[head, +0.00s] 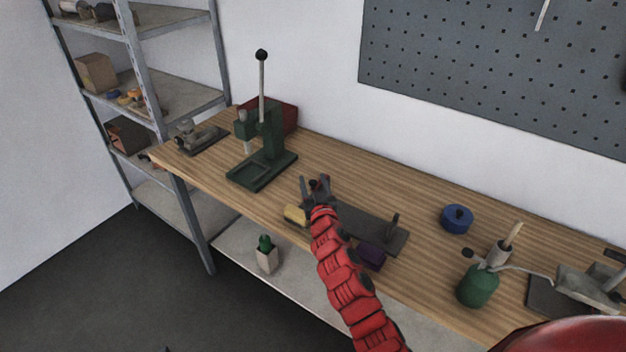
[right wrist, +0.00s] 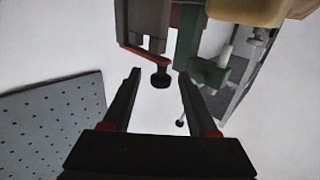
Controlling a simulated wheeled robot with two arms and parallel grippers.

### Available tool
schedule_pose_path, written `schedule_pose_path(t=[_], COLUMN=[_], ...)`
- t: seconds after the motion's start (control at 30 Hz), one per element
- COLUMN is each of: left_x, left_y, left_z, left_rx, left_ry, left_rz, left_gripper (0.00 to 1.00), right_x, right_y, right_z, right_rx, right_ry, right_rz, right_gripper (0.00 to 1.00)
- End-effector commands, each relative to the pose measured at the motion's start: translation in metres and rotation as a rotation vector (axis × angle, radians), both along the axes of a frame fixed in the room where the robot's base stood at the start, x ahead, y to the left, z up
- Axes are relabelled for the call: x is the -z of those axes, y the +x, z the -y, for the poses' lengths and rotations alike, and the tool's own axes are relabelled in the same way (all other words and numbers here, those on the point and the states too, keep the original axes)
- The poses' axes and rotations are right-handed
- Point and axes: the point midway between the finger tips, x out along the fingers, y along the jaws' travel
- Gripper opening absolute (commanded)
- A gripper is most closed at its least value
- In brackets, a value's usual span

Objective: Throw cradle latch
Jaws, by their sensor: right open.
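The cradle (head: 368,229) is a dark grey plate with upright parts, lying along the front of the wooden bench in the head view. My red right arm reaches over it, and my right gripper (head: 316,186) is at its left end, hiding part of it. In the right wrist view a red latch lever (right wrist: 143,57) with a black knob (right wrist: 160,78) sits at a grey block (right wrist: 149,22). The open fingers (right wrist: 158,86) stand on either side of the knob, apart from it, with nothing held. My left gripper is not in view.
A green lever press (head: 262,160) stands behind and left. A yellow block (head: 296,215) and a purple block (head: 371,256) are near the cradle. A blue round tin (head: 456,219) and a green canister (head: 477,287) stand to the right. A pegboard (head: 500,75) hangs behind.

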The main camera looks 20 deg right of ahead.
Motion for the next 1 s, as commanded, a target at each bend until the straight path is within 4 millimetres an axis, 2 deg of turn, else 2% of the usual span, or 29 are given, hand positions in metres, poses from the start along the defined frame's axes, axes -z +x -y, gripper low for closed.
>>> schedule_pose_path(t=[0.37,0.6,0.7,1.0], left_x=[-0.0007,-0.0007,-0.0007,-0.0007], left_y=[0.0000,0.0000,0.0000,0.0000], left_z=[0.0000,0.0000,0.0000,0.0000], left_rx=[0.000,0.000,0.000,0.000], left_ry=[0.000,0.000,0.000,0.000], left_rz=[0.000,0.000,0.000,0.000], left_gripper=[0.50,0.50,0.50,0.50], right_x=[-0.0008,-0.0008,-0.0008,-0.0008], right_y=[0.0035,0.0034,0.0034,0.0034], right_z=[0.0000,0.0001,0.0001,0.0001], right_rx=[-0.001,-0.001,-0.001,-0.001], right_ry=[0.001,0.001,0.001,0.001], right_rz=[0.001,0.001,0.001,0.001], right_gripper=[0.57,0.14,0.00,0.00])
